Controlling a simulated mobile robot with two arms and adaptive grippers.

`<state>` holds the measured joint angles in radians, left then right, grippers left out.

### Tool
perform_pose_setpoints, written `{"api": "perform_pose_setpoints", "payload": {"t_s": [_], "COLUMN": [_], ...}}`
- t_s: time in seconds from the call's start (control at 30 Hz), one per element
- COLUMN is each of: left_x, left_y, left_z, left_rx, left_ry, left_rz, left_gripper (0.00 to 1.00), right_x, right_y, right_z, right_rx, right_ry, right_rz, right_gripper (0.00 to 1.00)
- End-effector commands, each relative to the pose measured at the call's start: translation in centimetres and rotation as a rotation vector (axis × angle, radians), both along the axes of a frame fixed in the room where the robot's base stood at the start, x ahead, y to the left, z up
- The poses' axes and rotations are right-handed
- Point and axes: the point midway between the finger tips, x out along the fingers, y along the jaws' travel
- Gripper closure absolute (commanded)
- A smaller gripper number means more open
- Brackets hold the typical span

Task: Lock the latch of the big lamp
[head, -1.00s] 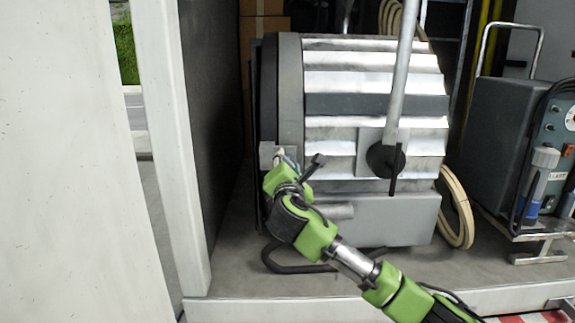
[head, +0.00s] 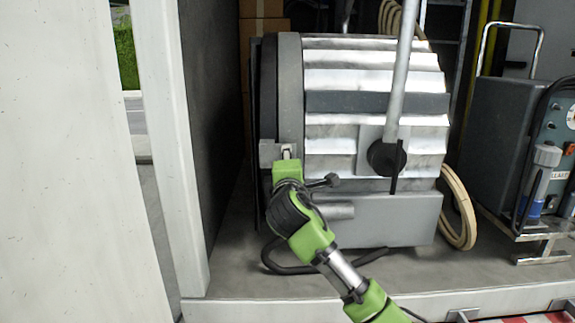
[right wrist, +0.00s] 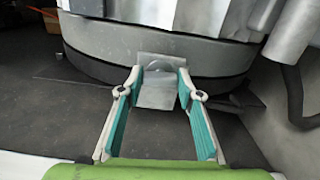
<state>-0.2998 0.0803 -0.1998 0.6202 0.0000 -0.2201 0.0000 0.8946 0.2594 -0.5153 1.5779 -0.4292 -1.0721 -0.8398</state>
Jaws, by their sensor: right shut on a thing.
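The big lamp (head: 375,103) is a grey drum with a ribbed metal housing, standing on the truck floor in the head view. Its latch (head: 267,152) is a small grey piece on the front rim, low on the left side. In the right wrist view my right gripper (right wrist: 160,75) is shut on the latch, one finger on each side. My left gripper is out of view.
A grey pole (head: 403,70) rises in front of the lamp. A coiled hose (head: 459,205) lies at its right, and a grey machine on a cart (head: 490,140) stands further right. A white door post (head: 170,150) bounds the left side.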

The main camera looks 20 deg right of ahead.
Motion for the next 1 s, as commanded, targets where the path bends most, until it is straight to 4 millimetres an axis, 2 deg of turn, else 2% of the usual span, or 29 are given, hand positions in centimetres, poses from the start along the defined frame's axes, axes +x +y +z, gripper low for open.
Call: {"api": "perform_pose_setpoints", "payload": {"t_s": [0.3,0.73,0.77,0.8,0.83,1.0], "left_x": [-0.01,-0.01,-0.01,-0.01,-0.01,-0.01], "left_y": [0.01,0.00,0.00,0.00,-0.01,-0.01], "left_z": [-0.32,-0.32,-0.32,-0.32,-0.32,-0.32], "left_rx": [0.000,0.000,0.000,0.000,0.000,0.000], "left_ry": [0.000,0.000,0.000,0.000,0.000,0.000], "left_rz": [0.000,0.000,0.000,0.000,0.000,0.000], "left_gripper": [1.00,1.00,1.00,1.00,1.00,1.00], "right_x": [0.00,0.01,0.02,0.02,0.02,0.01], "right_y": [0.05,0.12,0.13,0.13,0.13,0.06], "right_z": [-0.14,-0.14,-0.14,-0.14,-0.14,-0.10], "right_rx": [0.087,0.097,0.097,0.097,0.097,0.094], "right_ry": [-0.023,-0.026,-0.026,-0.026,-0.026,-0.026], "right_rz": [0.001,0.003,0.003,0.003,0.003,0.002], "right_gripper": [0.88,0.88,0.64,0.54,0.50,0.50]}}
